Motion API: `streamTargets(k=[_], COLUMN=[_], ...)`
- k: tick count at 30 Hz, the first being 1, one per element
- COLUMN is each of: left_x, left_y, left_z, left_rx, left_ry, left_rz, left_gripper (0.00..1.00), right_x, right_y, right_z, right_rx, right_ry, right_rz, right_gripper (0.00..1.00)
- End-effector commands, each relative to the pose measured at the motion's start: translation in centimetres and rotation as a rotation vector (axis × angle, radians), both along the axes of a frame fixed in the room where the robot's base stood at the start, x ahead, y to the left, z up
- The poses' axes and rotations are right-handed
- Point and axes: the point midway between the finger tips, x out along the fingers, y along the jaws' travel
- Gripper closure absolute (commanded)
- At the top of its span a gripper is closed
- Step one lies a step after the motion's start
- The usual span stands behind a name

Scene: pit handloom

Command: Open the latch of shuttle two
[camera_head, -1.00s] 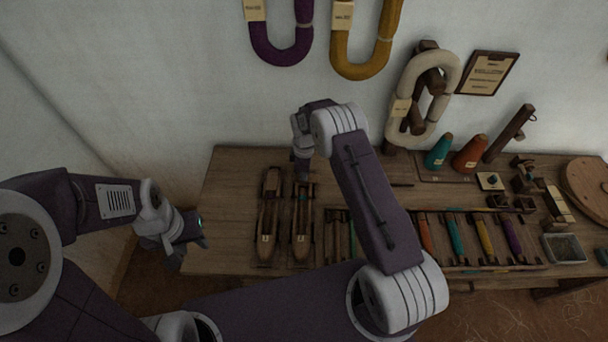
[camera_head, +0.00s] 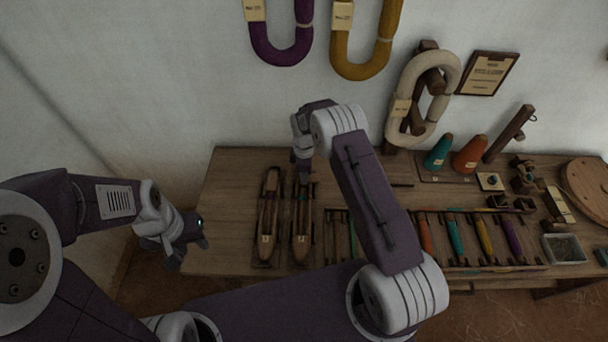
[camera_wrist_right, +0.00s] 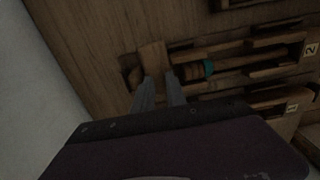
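Shuttle two (camera_head: 301,222) is the right one of two long wooden shuttles lying side by side at the left of the table. Its label 2 shows at the right of the right wrist view, with the shuttle's open body and a teal band (camera_wrist_right: 208,69) inside. A wooden block (camera_wrist_right: 152,56) at its far end, seemingly the latch, is just beyond my right fingertips. My right gripper (camera_wrist_right: 160,84) has its fingers a little apart at this block; contact is unclear. In the head view my right gripper (camera_head: 304,172) points down over the far end. My left gripper (camera_head: 190,254) is open and empty, left of the table.
Shuttle one (camera_head: 267,222) lies close beside, to the left. A rack of coloured shuttles or bobbins (camera_head: 470,238) is to the right, partly behind my right arm. Cones (camera_head: 470,154) stand at the back. The table's left end (camera_head: 220,205) is bare.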

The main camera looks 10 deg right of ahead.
Motion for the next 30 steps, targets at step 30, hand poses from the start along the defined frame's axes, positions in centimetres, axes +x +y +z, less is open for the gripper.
streamTargets(k=[30], left_x=[0.0], left_y=[0.0], left_z=[0.5], left_rx=[0.0], left_ry=[0.0], left_rz=[0.0], left_gripper=[0.64], right_x=[0.0], right_y=[0.0], right_z=[9.1], right_rx=[0.0], right_ry=[0.0], right_rz=[0.0], right_gripper=[0.83])
